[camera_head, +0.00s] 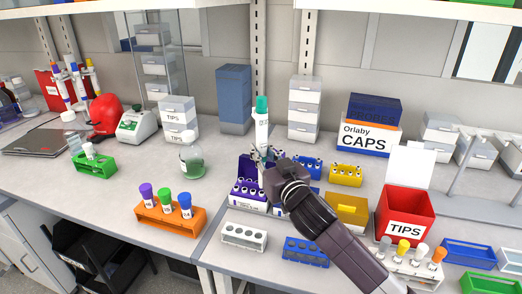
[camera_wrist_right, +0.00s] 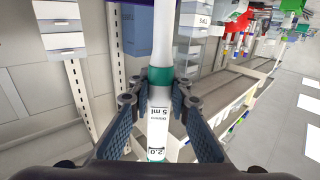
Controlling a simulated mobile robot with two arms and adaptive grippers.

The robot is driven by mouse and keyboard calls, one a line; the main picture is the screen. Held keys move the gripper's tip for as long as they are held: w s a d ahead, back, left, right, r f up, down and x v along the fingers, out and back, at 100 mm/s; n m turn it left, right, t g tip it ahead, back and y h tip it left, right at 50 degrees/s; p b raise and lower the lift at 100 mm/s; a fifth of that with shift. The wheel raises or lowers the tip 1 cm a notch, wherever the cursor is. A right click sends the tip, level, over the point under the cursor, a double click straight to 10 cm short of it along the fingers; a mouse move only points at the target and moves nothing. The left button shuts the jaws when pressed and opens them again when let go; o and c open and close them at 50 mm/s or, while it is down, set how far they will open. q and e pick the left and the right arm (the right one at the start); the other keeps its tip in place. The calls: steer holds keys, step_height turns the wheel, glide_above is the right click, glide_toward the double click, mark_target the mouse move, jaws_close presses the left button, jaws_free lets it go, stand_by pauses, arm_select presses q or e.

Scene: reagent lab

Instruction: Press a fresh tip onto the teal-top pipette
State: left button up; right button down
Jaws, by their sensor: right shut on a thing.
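The teal-top pipette (camera_head: 262,128) is upright, its teal top up, above the benchtop in the head view. My right gripper (camera_head: 266,156) is shut around its white body. The wrist view shows the same pipette (camera_wrist_right: 158,122) between both fingers of my right gripper (camera_wrist_right: 158,98), with a "5 ml" mark and a teal band. An open purple box (camera_head: 249,197) with several small round-topped pieces stands at the pipette's lower end. The pipette's lowest end is partly hidden, so I cannot tell whether it touches the box. A red box (camera_head: 405,215) marked TIPS has its lid up.
A yellow box (camera_head: 347,208) and a white rack (camera_head: 244,236) stand nearby. An orange rack (camera_head: 170,215) with capped tubes is to the left. A rack of colour-capped tubes (camera_head: 412,268) is at the front right. The bench between the orange rack and glass bottle (camera_head: 191,158) is clear.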

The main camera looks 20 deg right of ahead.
steer(key=shift+f, duration=0.45)
arm_select(q)
steer(key=shift+w+f, duration=0.4)
steer(key=shift+w, duration=0.15)
steer(key=shift+s+r, duration=0.1)
steer(key=shift+r, duration=0.15)
arm_select(e)
steer(key=shift+r, duration=0.1)
arm_select(q)
steer(key=shift+s+a, duration=0.1)
steer(key=shift+s, duration=0.05)
steer(key=shift+r, duration=0.1)
steer(key=shift+f, duration=0.25)
arm_select(e)
steer(key=shift+f, duration=0.6)
arm_select(q)
steer(key=shift+f, duration=0.1)
arm_select(e)
steer(key=shift+f, duration=0.35)
arm_select(q)
steer(key=shift+f+b, duration=0.25)
steer(key=shift+b, duration=0.1)
arm_select(e)
steer(key=shift+s+f, duration=0.1)
steer(key=shift+f, duration=0.3)
